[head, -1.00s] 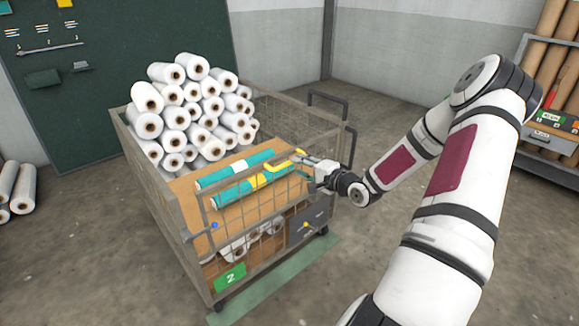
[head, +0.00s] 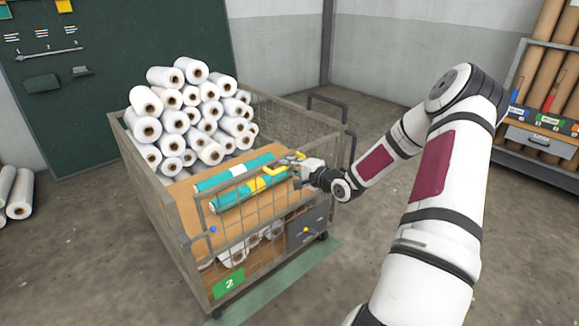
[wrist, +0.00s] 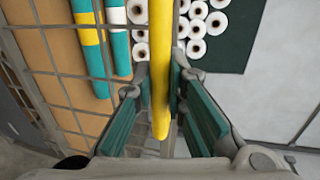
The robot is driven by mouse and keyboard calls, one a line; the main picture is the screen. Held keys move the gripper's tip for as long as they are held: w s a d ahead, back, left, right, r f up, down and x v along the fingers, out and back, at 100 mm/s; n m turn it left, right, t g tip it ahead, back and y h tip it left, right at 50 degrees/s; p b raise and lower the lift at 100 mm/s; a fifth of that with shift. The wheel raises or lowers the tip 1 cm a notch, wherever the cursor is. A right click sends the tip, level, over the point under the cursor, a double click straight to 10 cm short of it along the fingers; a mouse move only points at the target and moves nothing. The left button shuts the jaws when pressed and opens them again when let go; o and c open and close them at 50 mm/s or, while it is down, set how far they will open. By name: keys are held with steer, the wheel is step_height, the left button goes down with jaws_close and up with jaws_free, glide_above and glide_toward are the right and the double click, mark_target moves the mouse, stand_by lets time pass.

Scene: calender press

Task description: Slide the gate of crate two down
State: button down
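Crate two (head: 160,221) is a wire-mesh cart with a green "2" sign (head: 228,283). Its front mesh gate (head: 198,213) stands raised, with its top rail in front of two teal rolls (head: 225,181) on a wooden shelf. A yellow handle bar (head: 291,158) is at the gate's upper right. My gripper (head: 296,169) is there. In the wrist view, the yellow bar (wrist: 160,40) runs between my two fingers, whose tips lie against both its sides. The fingers appear shut on it. The far end of the bar runs out of that view.
White rolls (head: 190,115) are piled high in the back of the crate. A grey push handle (head: 328,101) stands at its right side. A rack of brown tubes (head: 530,85) is at the far right. The floor between is clear.

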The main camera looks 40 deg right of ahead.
mark_target(283, 211)
step_height(283, 211, down, 22)
steer(key=b, duration=0.9)
steer(key=c, duration=1.6)
jaws_free()
steer(key=shift+r, duration=0.1)
steer(key=shift+s, duration=0.15)
steer(key=v, duration=1.1)
steer(key=shift+s, duration=0.35)
